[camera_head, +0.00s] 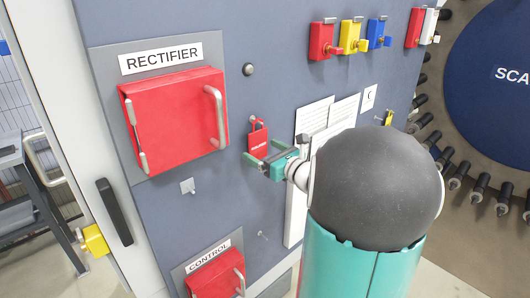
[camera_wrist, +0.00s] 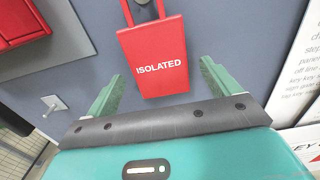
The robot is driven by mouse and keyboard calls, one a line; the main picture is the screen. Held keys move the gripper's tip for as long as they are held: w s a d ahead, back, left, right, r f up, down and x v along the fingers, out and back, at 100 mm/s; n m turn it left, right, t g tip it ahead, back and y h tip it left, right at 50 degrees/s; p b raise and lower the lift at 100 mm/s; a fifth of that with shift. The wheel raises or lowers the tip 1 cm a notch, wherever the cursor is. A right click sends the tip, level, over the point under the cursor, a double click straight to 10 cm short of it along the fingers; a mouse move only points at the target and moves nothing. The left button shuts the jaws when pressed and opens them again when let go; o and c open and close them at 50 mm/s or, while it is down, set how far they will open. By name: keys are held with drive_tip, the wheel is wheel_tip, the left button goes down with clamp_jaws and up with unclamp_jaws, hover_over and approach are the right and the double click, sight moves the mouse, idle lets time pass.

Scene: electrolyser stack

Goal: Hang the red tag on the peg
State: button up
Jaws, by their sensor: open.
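The red tag (camera_head: 257,142) stands upright against the blue-grey panel, with a handle-like loop at its top. In the wrist view the tag (camera_wrist: 160,58) reads "ISOLATED", and the top of its loop is cut off by the frame edge. My gripper (camera_head: 262,151) is open at the tag's lower part. In the wrist view its two green fingers (camera_wrist: 160,75) lie on either side of the tag, with a gap to each side. A small metal peg on a square plate (camera_head: 187,186) sticks out of the panel below left of the tag; it also shows in the wrist view (camera_wrist: 54,104).
A red rectifier box (camera_head: 178,118) with metal handles is left of the tag. A red control box (camera_head: 216,275) is below. A round knob (camera_head: 248,69) and white sheets (camera_head: 314,118) are nearby. Red, yellow and blue locks (camera_head: 350,36) are above right.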

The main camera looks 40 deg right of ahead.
drive_tip(key=s, duration=1.4)
drive_tip(key=shift+d, duration=0.2)
drive_tip(key=shift+w, duration=0.1)
drive_tip(key=w+a+f+n+g+y, duration=0.1)
drive_tip(key=a+n+g+y, duration=0.35)
drive_tip(key=a+n, duration=0.55)
drive_tip(key=w+a+f+n+g+y, duration=0.1)
drive_tip(key=a+f+n+g+y, duration=0.3)
drive_tip(key=a, duration=0.9)
drive_tip(key=s+a+r+n+g+h, duration=0.1)
drive_tip(key=s+a+n+g+h, duration=0.1)
drive_tip(key=n, duration=0.8)
drive_tip(key=s+a+r+n+g+h, duration=0.1)
drive_tip(key=s+a+n+h, duration=0.4)
drive_tip(key=n, duration=0.6)
drive_tip(key=shift+s+a+n+g+h, duration=0.3)
drive_tip(key=shift+a+g+h, duration=0.15)
drive_tip(key=shift+a+h, duration=0.45)
